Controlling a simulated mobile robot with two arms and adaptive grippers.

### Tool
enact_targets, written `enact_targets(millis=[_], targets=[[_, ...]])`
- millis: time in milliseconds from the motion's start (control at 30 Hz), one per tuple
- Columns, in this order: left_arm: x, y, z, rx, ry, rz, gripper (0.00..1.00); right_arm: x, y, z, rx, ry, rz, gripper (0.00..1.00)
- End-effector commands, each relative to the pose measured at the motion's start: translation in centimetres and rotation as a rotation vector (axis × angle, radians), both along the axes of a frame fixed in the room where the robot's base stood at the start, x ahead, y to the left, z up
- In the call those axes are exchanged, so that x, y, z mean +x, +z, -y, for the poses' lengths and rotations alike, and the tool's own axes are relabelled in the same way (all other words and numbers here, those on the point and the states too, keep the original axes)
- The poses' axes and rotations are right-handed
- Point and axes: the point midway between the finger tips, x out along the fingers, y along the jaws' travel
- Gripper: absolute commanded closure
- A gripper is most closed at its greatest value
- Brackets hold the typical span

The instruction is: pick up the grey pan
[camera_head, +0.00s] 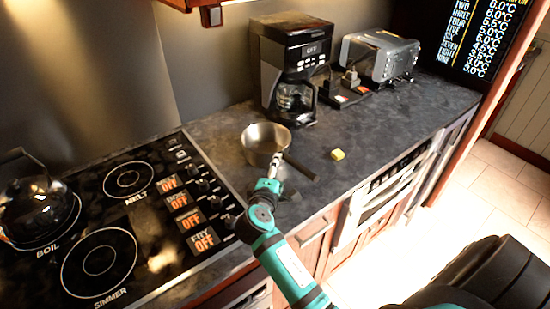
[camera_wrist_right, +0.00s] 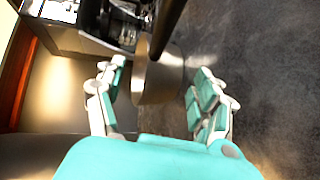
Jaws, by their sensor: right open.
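The grey pan (camera_head: 258,137) sits on the dark counter just right of the stove, its dark handle (camera_head: 301,168) pointing to the lower right. My right gripper (camera_head: 274,165) is at the near side of the pan, close to where the handle starts. In the right wrist view my right gripper (camera_wrist_right: 160,82) is open, with one finger on each side of the pan (camera_wrist_right: 155,82), and the handle rises toward the top. I cannot tell whether a finger touches the pan. My left gripper is not in view.
A coffee maker (camera_head: 290,62) stands behind the pan, with a toaster (camera_head: 379,55) further right. A small yellow block (camera_head: 338,154) lies on the counter right of the pan. The stove (camera_head: 109,235) with a kettle (camera_head: 37,207) is at left.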

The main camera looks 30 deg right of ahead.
Motion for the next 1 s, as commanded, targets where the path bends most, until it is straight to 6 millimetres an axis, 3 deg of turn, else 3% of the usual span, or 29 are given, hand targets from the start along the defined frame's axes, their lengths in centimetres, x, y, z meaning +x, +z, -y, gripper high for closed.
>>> enact_targets(millis=[133, 333, 500, 700, 933, 1000], targets=[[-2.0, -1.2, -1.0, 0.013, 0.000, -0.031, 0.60, 1.5, -0.7, 1.5, -0.002, -0.001, 0.001, 0.30], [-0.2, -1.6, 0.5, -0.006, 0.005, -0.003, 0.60, 2.4, -1.0, 2.3, 0.000, -0.001, 0.001, 0.30], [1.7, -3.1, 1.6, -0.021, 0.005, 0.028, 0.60, 4.5, -1.5, 3.8, -0.001, -0.001, 0.003, 0.30], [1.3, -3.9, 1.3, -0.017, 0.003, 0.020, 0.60, 5.8, -1.8, 5.2, 0.000, -0.001, 0.000, 0.30], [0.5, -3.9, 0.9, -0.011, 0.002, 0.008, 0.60, 5.9, -1.7, 5.2, 0.001, -0.001, -0.001, 0.30], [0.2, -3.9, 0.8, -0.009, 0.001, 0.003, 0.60, 5.9, -1.7, 5.2, 0.001, -0.001, -0.001, 0.38]])
